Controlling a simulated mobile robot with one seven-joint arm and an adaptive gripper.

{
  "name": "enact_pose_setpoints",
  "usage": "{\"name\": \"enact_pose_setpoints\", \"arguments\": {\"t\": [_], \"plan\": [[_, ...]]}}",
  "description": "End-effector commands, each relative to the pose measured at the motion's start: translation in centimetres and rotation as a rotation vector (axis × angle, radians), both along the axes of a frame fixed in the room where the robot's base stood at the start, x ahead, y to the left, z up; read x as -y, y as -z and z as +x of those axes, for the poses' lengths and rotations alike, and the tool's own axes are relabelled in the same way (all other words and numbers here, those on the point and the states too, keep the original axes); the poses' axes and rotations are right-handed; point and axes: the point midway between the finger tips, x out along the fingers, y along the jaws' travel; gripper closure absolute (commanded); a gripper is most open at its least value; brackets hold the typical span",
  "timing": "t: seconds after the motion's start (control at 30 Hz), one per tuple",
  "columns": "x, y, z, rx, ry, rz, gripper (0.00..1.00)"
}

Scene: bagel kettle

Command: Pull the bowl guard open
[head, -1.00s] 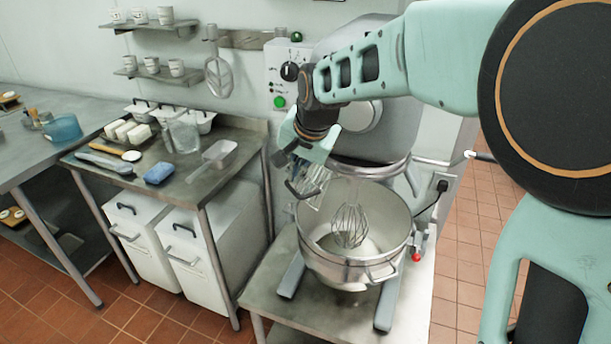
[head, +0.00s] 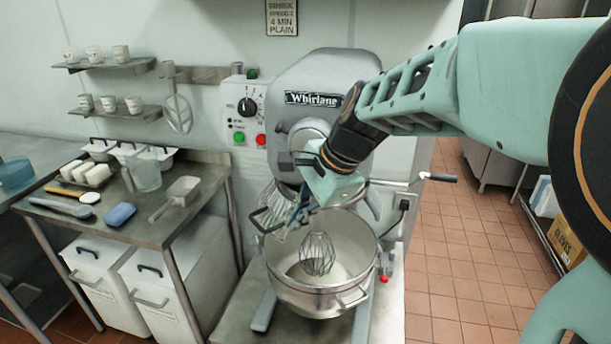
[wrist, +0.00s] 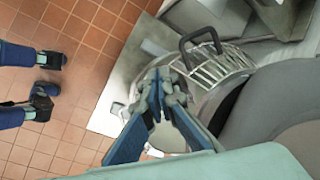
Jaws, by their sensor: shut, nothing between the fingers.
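The mixer's steel bowl (head: 330,295) holds pale contents, with a wire whisk (head: 318,255) hanging inside. The wire bowl guard (head: 277,202) is at the left side of the bowl's top in the head view; the front of the opening shows uncovered. Its black handle (head: 262,222) sticks out to the left. My gripper (head: 299,216) is just right of the handle, in front of the guard. In the wrist view the guard (wrist: 222,68) and handle (wrist: 200,42) lie beyond my shut, empty gripper (wrist: 157,88), apart from the fingertips in the picture. Actual contact cannot be told.
The mixer head (head: 320,75) rises behind my gripper, with a lever (head: 437,177) on the right. A side table (head: 140,215) with a scoop and blue sponge stands left. Tiled floor (head: 460,270) is clear to the right. Two dark blue limb-like shapes (wrist: 15,115) show at the wrist view's left.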

Motion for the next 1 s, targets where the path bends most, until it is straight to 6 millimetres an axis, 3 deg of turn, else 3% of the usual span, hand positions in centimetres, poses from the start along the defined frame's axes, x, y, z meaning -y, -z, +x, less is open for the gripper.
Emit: {"name": "enact_pose_setpoints", "arguments": {"t": [0.03,0.2,0.43,0.67,1.0], "plan": [[1.8,0.3,-0.5,-0.079,0.145,0.076,1.0],[5.7,1.3,-1.4,-0.29,0.579,0.332,1.0],[8.6,1.4,-1.5,-0.422,0.898,0.541,1.0],[7.9,2.6,-0.9,-0.44,0.933,0.566,1.0],[3.5,7.8,1.5,-0.44,0.93,0.563,1.0]]}}
